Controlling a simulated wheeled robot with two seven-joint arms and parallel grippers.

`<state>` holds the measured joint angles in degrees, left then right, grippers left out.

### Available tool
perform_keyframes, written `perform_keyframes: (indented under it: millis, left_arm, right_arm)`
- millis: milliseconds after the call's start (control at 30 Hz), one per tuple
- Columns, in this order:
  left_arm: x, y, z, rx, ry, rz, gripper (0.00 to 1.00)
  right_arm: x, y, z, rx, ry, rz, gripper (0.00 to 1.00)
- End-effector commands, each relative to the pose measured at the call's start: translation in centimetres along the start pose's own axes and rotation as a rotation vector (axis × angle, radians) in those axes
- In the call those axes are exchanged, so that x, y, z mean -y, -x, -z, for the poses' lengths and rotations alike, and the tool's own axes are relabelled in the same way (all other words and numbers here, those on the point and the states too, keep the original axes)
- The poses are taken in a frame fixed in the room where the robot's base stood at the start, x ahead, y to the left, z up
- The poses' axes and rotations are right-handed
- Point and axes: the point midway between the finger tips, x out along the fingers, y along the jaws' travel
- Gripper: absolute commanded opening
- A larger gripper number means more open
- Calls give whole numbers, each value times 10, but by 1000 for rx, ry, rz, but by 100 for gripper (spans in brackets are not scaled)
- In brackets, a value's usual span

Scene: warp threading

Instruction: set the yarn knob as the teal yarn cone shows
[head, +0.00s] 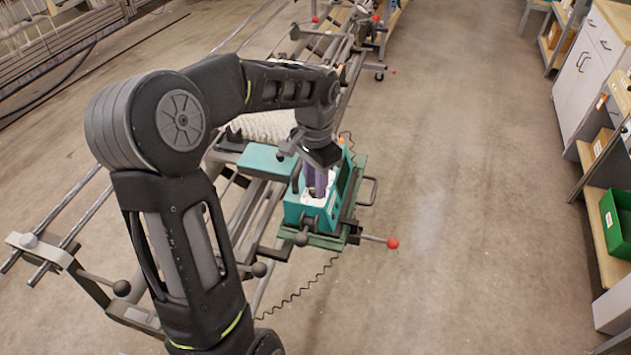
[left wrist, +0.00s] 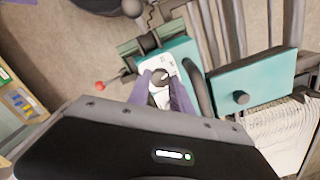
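A teal box (head: 330,208) with a white panel on top sits on a green base on the frame's near part. In the left wrist view a dark round knob (left wrist: 160,78) stands on the white panel (left wrist: 152,64), which has small dark marks too small to read. My left gripper (head: 318,190) reaches down over this panel. Its purple fingers (left wrist: 159,82) lie on either side of the knob; I cannot tell whether they press on it. In the head view the gripper hides the knob. I make out no teal yarn cone. My right gripper is out of view.
A red-tipped lever (head: 392,243) sticks out to the right of the box. A teal block (head: 264,161) and white yarn (head: 264,126) lie left of it. Shelves with a green bin (head: 614,222) stand far right. The floor between is clear.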

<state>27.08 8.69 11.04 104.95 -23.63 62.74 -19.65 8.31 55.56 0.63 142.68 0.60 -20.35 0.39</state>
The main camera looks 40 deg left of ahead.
Motion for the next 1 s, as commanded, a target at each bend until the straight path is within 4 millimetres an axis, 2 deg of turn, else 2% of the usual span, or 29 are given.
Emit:
perform_keyframes:
  millis: [33,267,733,1000]
  left_arm:
    - [0,0,0,0,0,0,18]
    - [0,0,0,0,0,1,0]
    - [0,0,0,-1,26,1,0]
    - [0,0,0,-1,147,1,0]
  right_arm:
    - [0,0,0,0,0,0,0]
    - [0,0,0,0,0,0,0]
    - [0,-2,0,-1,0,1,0]
    - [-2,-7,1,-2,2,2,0]
